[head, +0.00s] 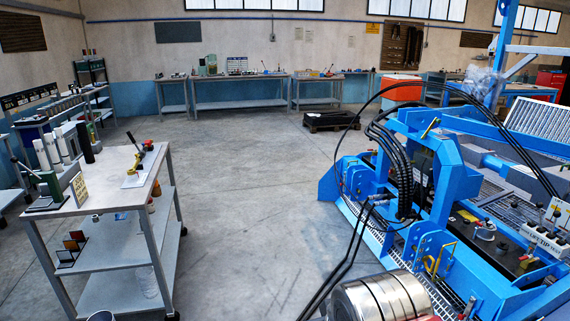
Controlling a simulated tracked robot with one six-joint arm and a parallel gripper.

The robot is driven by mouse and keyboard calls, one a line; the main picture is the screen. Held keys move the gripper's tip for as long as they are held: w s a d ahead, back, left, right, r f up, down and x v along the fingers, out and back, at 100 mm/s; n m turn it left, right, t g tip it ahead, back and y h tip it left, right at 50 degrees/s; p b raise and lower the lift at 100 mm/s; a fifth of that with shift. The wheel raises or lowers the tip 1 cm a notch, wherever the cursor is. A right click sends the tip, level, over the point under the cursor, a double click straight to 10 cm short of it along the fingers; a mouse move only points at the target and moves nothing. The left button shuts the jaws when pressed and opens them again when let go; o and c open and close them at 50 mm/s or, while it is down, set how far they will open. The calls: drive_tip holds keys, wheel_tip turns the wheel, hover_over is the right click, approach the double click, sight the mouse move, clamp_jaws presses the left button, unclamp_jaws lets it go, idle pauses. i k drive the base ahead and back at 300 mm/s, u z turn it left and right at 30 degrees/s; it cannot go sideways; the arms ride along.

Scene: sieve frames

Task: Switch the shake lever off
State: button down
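I cannot make out a lever labelled as the shake lever. A control panel (545,240) with small switches and partly readable lettering, including "TIP", sits at the right edge on the blue machine (455,200). A yellow and dark lever-like tool with a red knob (140,158) is on the trolley top at left. My gripper is not in view.
A grey trolley (110,190) stands at left, carrying bottles and a small sign. Black hoses arch over the blue machine. A banded metal cylinder (380,297) fills the bottom centre. Open concrete floor (255,190) lies between trolley and machine. Benches (237,90) line the back wall.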

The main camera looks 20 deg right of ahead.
sight(514, 204)
drive_tip(key=z, duration=0.1)
drive_tip(key=i, duration=1.4)
drive_tip(key=z, duration=0.45)
drive_tip(key=i, duration=0.75)
drive_tip(key=z, duration=0.5)
drive_tip(key=i, duration=0.8)
drive_tip(key=z, duration=0.6)
drive_tip(key=i, duration=1)
drive_tip(key=z, duration=0.35)
